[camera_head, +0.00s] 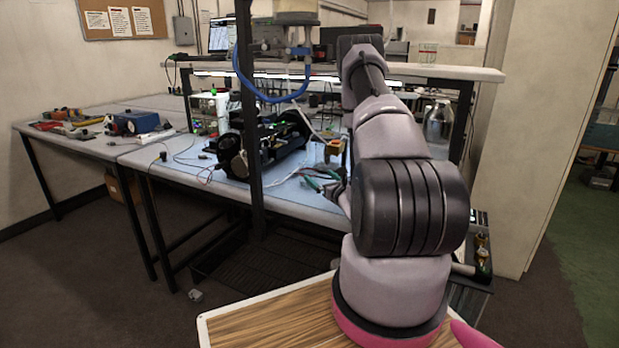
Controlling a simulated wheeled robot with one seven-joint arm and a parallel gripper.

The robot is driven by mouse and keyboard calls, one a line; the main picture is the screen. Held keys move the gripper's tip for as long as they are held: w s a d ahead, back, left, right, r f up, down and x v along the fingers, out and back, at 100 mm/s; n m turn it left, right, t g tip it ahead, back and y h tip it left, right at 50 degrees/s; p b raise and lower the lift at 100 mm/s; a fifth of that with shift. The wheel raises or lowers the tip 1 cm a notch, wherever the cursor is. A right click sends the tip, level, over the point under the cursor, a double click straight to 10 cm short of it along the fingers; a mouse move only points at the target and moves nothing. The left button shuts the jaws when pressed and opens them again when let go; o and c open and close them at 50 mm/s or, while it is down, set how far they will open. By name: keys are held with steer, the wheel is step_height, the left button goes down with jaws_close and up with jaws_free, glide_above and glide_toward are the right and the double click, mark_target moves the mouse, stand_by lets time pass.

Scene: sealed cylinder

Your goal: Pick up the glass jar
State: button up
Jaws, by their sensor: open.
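The glass jar (439,123) is a clear, rounded jar, upright at the right end of the workbench, under the raised shelf and just right of my arm. Its lower part is partly hidden behind my arm. My arm rises from the lower right and reaches up and away across the bench.
A pale wall panel (540,130) closes off the right.

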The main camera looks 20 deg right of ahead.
mark_target(304, 164)
steer(key=w, duration=0.3)
steer(key=shift+w+a, duration=0.1)
steer(key=shift+w, duration=0.3)
steer(key=shift+w+a+r, duration=0.1)
steer(key=shift+w+a, duration=0.05)
steer(key=shift+w, duration=1.25)
steer(key=shift+w+a+r, duration=0.1)
steer(key=shift+w+a, duration=0.05)
steer(key=shift+w, duration=1.2)
steer(key=shift+c, duration=0.3)
steer(key=c, duration=1.3)
steer(key=shift+c, duration=0.2)
